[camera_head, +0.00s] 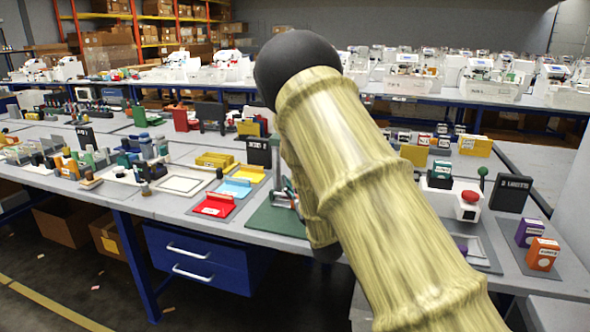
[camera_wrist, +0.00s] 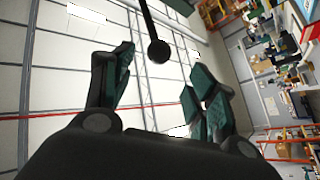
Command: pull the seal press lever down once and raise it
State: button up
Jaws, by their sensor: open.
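In the wrist view, a dark rod with a black ball knob (camera_wrist: 158,50) hangs into the picture from the top edge. It looks like the press lever. My gripper (camera_wrist: 160,78) is open and empty, its two dark green fingers apart. The ball shows in the gap between the fingertips; I cannot tell how far beyond them it lies. In the head view my arm covers the gripper and most of what stands on a green mat (camera_head: 262,222). Only a thin metal part (camera_head: 281,188) shows beside the arm there, so I cannot make out the press body.
Red (camera_head: 213,205), blue and yellow trays lie left of the green mat. A black sign (camera_head: 258,151) stands behind. On the right are a white machine with a red dome (camera_head: 469,197), another sign (camera_head: 511,193), and purple and orange boxes (camera_head: 543,253).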

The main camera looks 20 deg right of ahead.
jog(key=shift+v, duration=1)
jog(key=shift+d, duration=0.15)
notch_tip(320, 180, up, 6)
jog(key=a+m+g+h+p, duration=0.1)
jog(key=m+g+p, duration=0.35)
jog(key=p, duration=1.05)
jog(key=shift+n+g, duration=0.25)
jog(key=shift+g, duration=0.1)
jog(key=w+p, duration=0.1)
jog(key=w, duration=0.2)
jog(key=w+p, duration=0.1)
jog(key=w, duration=0.3)
jog(key=w+d+p, duration=0.1)
jog(key=w, duration=0.3)
jog(key=shift+d+f, duration=0.15)
jog(key=shift+f, duration=0.15)
jog(key=c, duration=1.3)
jog(key=shift+r, duration=0.1)
